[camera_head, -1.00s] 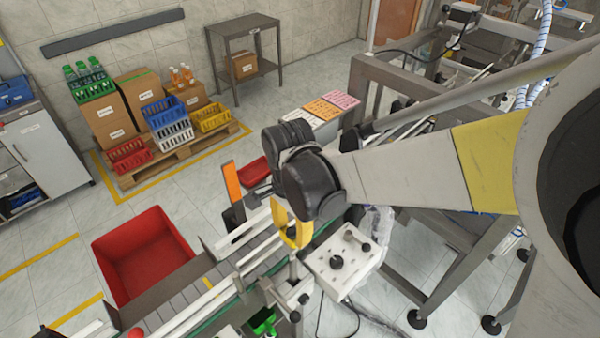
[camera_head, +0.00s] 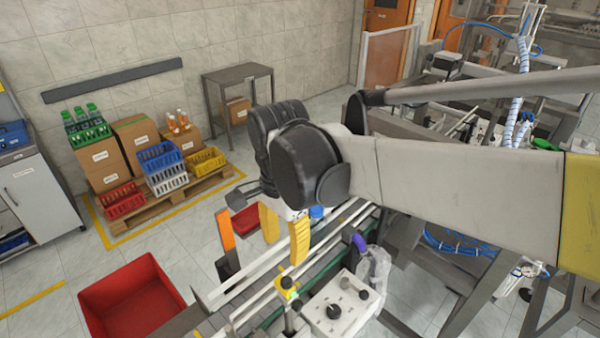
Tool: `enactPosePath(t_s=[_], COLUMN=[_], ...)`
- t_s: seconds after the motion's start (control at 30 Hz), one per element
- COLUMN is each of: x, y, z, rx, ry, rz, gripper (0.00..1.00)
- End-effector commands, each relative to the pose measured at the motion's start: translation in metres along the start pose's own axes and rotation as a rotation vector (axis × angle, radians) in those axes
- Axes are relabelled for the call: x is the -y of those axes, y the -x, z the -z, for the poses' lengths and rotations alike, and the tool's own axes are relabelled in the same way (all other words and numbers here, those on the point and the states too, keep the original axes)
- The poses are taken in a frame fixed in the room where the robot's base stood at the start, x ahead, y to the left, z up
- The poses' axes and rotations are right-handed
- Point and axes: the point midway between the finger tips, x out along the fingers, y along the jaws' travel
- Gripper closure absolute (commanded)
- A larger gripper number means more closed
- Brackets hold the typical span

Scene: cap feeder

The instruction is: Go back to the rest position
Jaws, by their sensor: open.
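My gripper (camera_head: 284,236) hangs below the black wrist joint near the middle of the head view, with its two yellow fingers pointing down. The fingers stand apart and nothing shows between them. It is over or beside the conveyor (camera_head: 255,276), whose pale rails run diagonally beneath; the exact height cannot be told. My arm reaches in from the right and hides part of the machine behind it.
A white control box (camera_head: 341,306) with knobs stands right of the conveyor, close to my gripper. A large red bin (camera_head: 132,300) is at lower left. A pallet (camera_head: 175,197) with boxes and crates and a metal table (camera_head: 238,78) stand behind. Open floor lies between bin and pallet.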

Motion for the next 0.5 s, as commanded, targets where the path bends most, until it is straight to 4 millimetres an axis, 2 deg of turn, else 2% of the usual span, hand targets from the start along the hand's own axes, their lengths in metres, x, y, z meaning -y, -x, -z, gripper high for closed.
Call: enactPosePath(t_s=[0.23,0.33,0.43,0.5], x=[0.0,-0.006,-0.025,-0.048], y=[0.0,-0.006,-0.024,-0.045], z=[0.0,0.005,0.022,0.04], rx=[0.0,-0.004,-0.022,-0.053], ry=[0.0,0.013,0.061,0.122], rz=[0.0,0.012,0.056,0.106], gripper=[0.54,0.54,0.54,0.54])
